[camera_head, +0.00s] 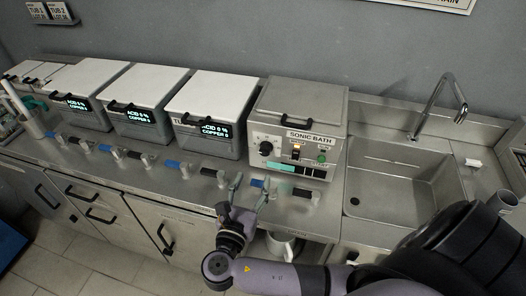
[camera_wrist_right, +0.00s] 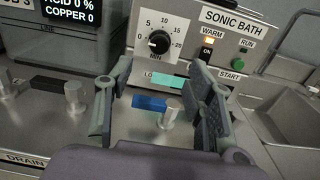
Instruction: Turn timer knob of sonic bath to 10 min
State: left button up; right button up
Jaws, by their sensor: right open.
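The sonic bath (camera_head: 297,128) is a grey box with a lidded top, standing left of the sink. Its black timer knob (camera_head: 266,148) is on the left of the front panel. In the right wrist view the knob (camera_wrist_right: 159,42) sits in a dial marked 5, 10, 15 and 20 MIN; its exact pointer setting is too small to read surely. My right gripper (camera_head: 248,190) is open and empty, in front of and below the panel. In the right wrist view its fingers (camera_wrist_right: 160,100) stand apart, with the knob beyond and above them, untouched. My left gripper is not in view.
A blue-handled valve (camera_wrist_right: 150,103) shows between my fingers, in a row of blue and black valves along the counter front. A tub (camera_head: 207,112) with an acid and copper display stands left of the bath. The sink (camera_head: 402,180) and tap (camera_head: 437,104) are to the right.

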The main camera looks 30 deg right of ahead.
aim_at(264, 152)
jog(key=p+x, duration=0.2)
jog(key=x, duration=0.9)
jog(key=shift+c, duration=0.4)
jog(key=c, duration=1.1)
